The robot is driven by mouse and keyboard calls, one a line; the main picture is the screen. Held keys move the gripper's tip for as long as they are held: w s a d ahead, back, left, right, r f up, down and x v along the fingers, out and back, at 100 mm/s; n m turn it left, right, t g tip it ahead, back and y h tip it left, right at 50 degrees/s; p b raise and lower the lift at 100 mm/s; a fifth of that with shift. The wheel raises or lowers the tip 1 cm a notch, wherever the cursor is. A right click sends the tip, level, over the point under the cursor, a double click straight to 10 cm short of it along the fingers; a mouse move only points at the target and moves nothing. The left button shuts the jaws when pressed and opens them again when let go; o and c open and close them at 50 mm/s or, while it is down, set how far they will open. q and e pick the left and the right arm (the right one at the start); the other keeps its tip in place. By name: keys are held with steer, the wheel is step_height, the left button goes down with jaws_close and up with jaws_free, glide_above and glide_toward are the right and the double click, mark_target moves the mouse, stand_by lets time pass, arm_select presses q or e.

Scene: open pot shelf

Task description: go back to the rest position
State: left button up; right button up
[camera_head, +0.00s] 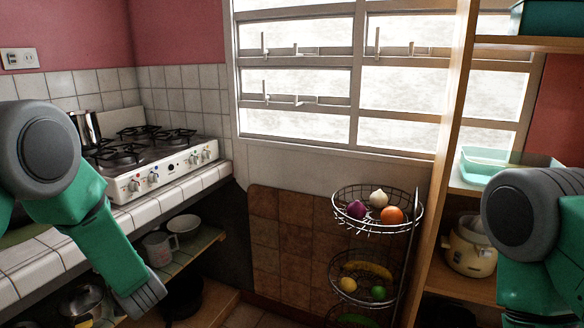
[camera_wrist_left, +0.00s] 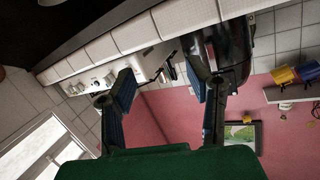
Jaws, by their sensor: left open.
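My left arm comes in from the left in the head view, bent in front of the counter; its gripper is out of that picture. In the left wrist view my left gripper (camera_wrist_left: 160,70) is open, with its two dark fingers well apart. Nothing sits between them; the stove edge and pink wall show behind.
A wire fruit basket (camera_head: 345,228) stands beside the wooden shelf (camera_head: 440,170) at right. A rice cooker (camera_head: 470,252) sits on that shelf. The middle floor looks clear.

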arm_select(q)
steer(key=s+d+f+m+g+h, duration=0.25)
steer(key=s+d+f+h, duration=0.2)
steer(key=s+f, duration=0.45)
steer(key=s+d+f+m+g+h, duration=0.1)
steer(key=s+d+f+m+h, duration=0.35)
steer(key=s+f, duration=0.4)
steer(key=s+d+f+g+h, duration=0.1)
steer(key=s+d+f+g, duration=0.1)
steer(key=s, duration=1)
steer(key=s+d+f+m+g+h, duration=0.1)
steer(key=s+d+g, duration=0.3)
steer(key=s, duration=0.8)
steer(key=shift+s+d+f+h, duration=0.15)
steer(key=shift+d+f+h, duration=0.3)
steer(key=shift+h, duration=0.05)
steer(key=shift+a, duration=0.15)
steer(key=shift+d, duration=0.2)
